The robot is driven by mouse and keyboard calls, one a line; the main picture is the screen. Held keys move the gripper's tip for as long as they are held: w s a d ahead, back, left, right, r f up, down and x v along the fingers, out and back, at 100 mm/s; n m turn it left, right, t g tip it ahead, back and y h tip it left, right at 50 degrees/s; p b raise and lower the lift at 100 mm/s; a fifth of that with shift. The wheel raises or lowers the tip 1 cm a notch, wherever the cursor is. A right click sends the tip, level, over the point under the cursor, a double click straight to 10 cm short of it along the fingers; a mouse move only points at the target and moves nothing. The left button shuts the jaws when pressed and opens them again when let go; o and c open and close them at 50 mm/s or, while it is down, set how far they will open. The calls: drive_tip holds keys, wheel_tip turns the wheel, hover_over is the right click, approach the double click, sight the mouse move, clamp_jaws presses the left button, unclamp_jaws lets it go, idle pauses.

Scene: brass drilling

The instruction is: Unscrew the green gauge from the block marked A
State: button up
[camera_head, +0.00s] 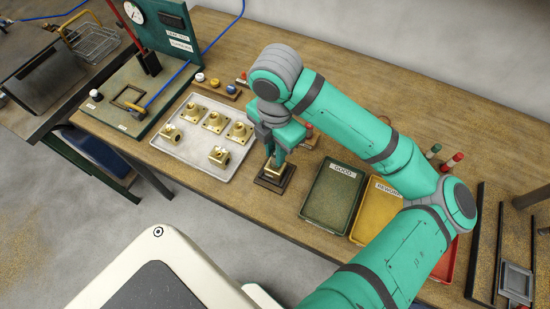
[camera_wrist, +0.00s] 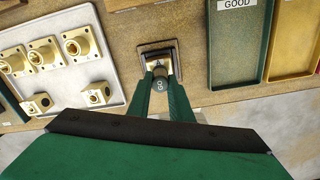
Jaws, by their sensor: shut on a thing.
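A brass block (camera_head: 271,169) sits in a dark square holder (camera_head: 265,183) on the bench, left of the green tray. In the wrist view the block (camera_wrist: 153,60) is partly hidden behind my fingers, with a small label mark showing on it. My gripper (camera_head: 277,154) points down over the block. Its two green fingers are shut on the gauge (camera_wrist: 159,84), whose round end, marked GO, shows between them in the wrist view. The gauge stands over the block. Its threads and lower part are hidden, so I cannot tell how far it is screwed in.
A light tray (camera_head: 187,171) with several brass blocks lies left of the holder. A green tray marked GOOD (camera_head: 330,207) and a yellow tray marked REWORK (camera_head: 372,210) lie right. Handled tools (camera_head: 433,151) stand farther right. A leak-test stand (camera_head: 140,92) is at back left.

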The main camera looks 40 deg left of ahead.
drive_tip(key=shift+o, duration=0.3)
drive_tip(key=shift+d+r, duration=0.1)
drive_tip(key=shift+r, duration=0.3)
drive_tip(key=shift+r, duration=1.05)
drive_tip(key=shift+r, duration=0.65)
drive_tip(key=shift+r, duration=0.3)
drive_tip(key=shift+r, duration=0.1)
